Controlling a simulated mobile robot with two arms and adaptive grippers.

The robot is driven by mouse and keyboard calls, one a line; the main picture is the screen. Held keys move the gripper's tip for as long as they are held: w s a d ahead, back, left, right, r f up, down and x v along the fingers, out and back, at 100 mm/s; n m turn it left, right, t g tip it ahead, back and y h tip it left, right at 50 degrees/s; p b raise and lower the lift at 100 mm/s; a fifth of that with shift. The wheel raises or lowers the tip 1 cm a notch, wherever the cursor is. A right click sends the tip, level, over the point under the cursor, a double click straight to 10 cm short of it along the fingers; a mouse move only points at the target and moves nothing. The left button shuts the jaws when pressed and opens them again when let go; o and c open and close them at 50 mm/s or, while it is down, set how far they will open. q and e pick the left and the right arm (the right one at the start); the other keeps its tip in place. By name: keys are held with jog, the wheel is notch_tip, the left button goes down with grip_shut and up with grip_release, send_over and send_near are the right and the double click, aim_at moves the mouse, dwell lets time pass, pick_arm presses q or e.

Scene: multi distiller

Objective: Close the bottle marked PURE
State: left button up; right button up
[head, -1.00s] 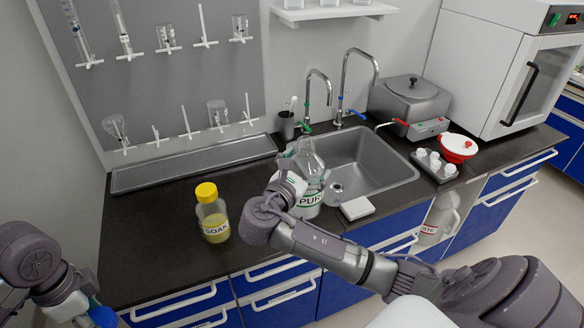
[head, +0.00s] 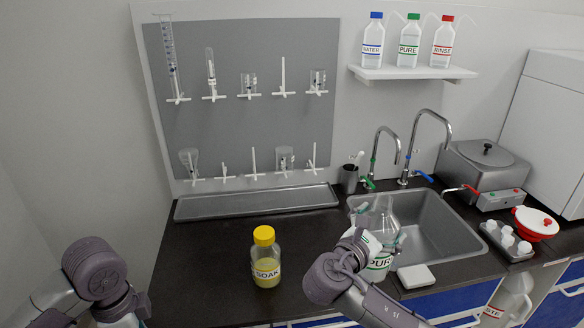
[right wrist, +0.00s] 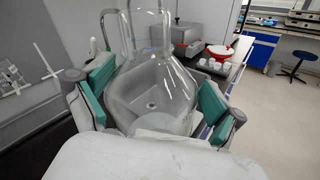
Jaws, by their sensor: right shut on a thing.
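The clear bottle marked PURE (head: 379,262) stands on the dark counter in front of the sink, its label partly hidden by my right gripper (head: 381,238). The right gripper is shut around the bottle's body. In the right wrist view the clear bottle (right wrist: 155,92) fills the space between the teal finger pads of the gripper (right wrist: 157,95).
A yellow-capped SOAK bottle (head: 266,262) stands left of my right gripper. A flat white block (head: 416,277) lies right of it. The sink (head: 455,232) is behind. Capped WATER (head: 372,42), PURE (head: 408,44) and RINSE (head: 442,45) bottles stand on a wall shelf (head: 412,72).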

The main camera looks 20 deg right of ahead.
jog(key=shift+r, duration=0.1)
pick_arm(q)
jog(key=shift+a+n, duration=0.15)
jog(key=shift+n, duration=0.15)
pick_arm(e)
jog(key=shift+w+a, duration=0.15)
jog(key=shift+a, duration=0.1)
pick_arm(q)
jog(key=s+a+r+n, duration=0.1)
jog(key=s+a+n, duration=0.2)
jog(key=s+n, duration=0.2)
jog(key=s+a+r+n+b, duration=0.1)
jog(key=s+a+n, duration=0.2)
jog(key=n, duration=0.9)
jog(key=shift+s+a+r+n, duration=0.25)
jog(key=shift+s+n, duration=0.05)
jog(key=shift+s, duration=0.7)
pick_arm(e)
jog(key=s+a+f+n+t+y, duration=0.1)
jog(key=a+n+t+y, duration=0.4)
jog(key=a, duration=0.5)
jog(key=s+a+f+n+t+y, duration=0.2)
jog(key=a+f+n+t+y, duration=0.1)
jog(key=a+n+y, duration=0.4)
jog(key=shift+s+a+f+n+t+y, duration=0.35)
jog(key=shift+a+t+y, duration=0.55)
jog(key=shift+a+y, duration=0.9)
jog(key=shift+w+a+r, duration=0.1)
jog(key=shift+a+r, duration=0.05)
jog(key=shift+a, duration=0.05)
